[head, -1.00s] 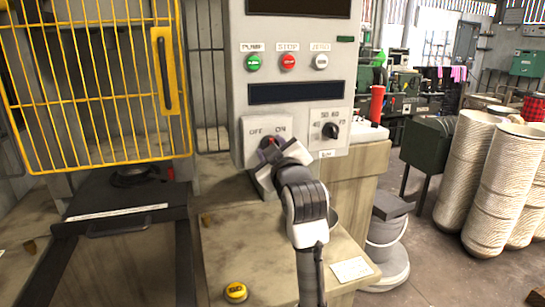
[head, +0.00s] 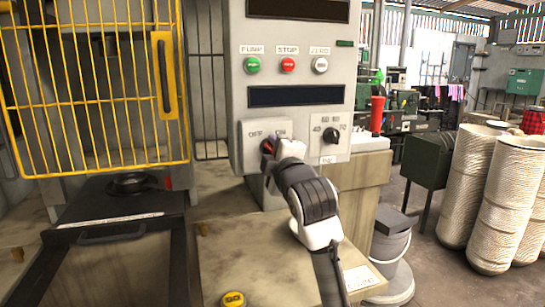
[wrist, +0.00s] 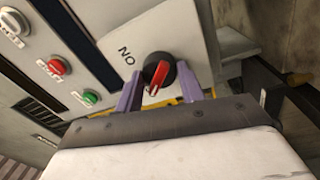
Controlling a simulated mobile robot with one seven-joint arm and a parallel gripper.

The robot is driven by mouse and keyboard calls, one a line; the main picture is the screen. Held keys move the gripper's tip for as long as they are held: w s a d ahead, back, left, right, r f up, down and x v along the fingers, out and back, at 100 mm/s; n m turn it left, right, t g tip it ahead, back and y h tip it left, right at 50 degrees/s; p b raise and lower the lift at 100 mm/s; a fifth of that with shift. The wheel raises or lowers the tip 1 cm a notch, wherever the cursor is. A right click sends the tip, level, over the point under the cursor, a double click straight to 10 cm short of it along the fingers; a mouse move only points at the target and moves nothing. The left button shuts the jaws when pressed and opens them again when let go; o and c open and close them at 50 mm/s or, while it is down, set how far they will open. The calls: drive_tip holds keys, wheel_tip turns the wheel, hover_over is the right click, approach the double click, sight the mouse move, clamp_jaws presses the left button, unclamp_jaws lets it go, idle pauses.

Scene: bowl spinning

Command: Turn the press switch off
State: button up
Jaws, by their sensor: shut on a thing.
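The press switch is a round black knob with a red handle (wrist: 157,72) on a pale plate with OFF and ON labels. In the head view the knob (head: 267,147) shows below the labels, partly covered by my gripper (head: 268,158). In the wrist view my gripper (wrist: 161,80) has its two purple fingers on either side of the knob, shut on it. The white-marked end of the handle points down in that view, away from the ON label at its upper left. The OFF label is hidden there but shows in the head view.
Above the switch are a green button (head: 252,65), a red button (head: 288,65) and a white button (head: 320,65). A small black dial (head: 331,135) sits to the right. A yellow grille gate (head: 90,80) stands left. A yellow knob (head: 233,299) is on the tabletop below.

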idle(0.4)
drive_tip(key=o, duration=1)
drive_tip(key=shift+c, duration=0.2)
drive_tip(key=b+v, duration=0.3)
drive_tip(key=v, duration=1)
drive_tip(key=shift+s, duration=0.4)
drive_tip(key=shift+f, duration=0.1)
